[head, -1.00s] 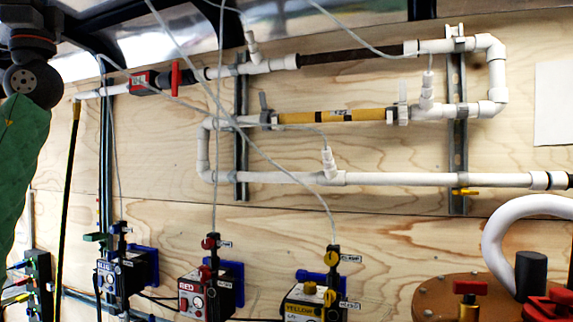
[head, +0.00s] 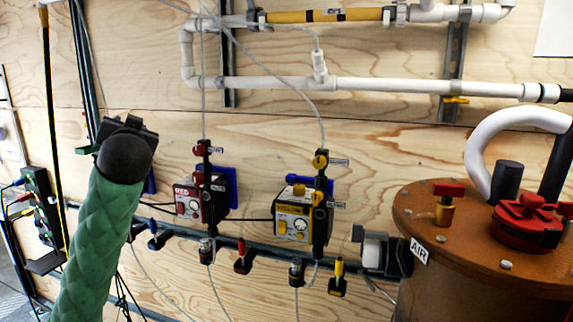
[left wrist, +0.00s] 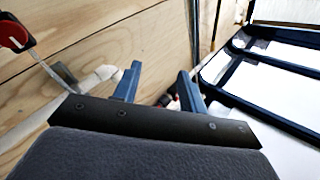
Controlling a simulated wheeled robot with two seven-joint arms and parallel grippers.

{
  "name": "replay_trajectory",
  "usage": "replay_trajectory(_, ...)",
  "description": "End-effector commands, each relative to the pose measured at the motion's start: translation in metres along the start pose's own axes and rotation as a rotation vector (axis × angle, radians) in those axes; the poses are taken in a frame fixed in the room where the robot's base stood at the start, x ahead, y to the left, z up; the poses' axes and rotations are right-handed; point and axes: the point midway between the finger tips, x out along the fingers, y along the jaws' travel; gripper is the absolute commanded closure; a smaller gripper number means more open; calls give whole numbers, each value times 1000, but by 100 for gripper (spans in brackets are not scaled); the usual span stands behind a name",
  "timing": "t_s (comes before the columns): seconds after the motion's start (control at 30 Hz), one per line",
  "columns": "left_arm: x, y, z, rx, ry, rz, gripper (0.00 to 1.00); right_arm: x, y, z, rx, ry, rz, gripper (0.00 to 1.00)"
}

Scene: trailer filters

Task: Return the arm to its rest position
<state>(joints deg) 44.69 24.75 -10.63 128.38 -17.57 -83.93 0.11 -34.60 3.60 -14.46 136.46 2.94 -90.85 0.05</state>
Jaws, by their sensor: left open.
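My left arm, in a green quilted sleeve, comes in from the lower left in the head view. It rises to a round black joint in front of the plywood wall. In the left wrist view, my left gripper (left wrist: 157,86) is open, its two blue-grey fingers apart. I see nothing held between them. A small dark and red part shows behind the right finger, too small to name. In the head view, the gripper's fingers cannot be made out. My right gripper is in neither view.
The red-labelled box (head: 201,203) and yellow-labelled box (head: 293,222) hang on the wall. A brown tank (head: 480,262) with red fittings stands at right. White pipes (head: 430,88) cross the wall above. The blue-labelled box is mostly hidden behind my arm. Thin hoses hang across the wall.

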Motion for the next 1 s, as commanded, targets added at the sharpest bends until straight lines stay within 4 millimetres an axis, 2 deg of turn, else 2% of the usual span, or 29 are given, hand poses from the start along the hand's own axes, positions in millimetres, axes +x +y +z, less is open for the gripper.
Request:
replay_trajectory(0.03, -6, 22, 20, 1, -41, 57, 58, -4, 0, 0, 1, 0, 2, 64)
replay_trajectory(0.1, -16, 49, 46, 3, -93, 130, 58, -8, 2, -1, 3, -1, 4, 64)
replay_trajectory(0.27, -45, 104, 101, 5, -200, 284, 58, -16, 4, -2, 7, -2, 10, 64)
replay_trajectory(0.4, -76, 145, 146, 5, -283, 403, 58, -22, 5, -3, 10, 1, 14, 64)
replay_trajectory(0.7, -150, 212, 229, -9, -431, 613, 58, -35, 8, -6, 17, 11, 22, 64)
replay_trajectory(1.0, -230, 253, 305, -32, -581, 753, 58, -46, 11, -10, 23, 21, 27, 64)
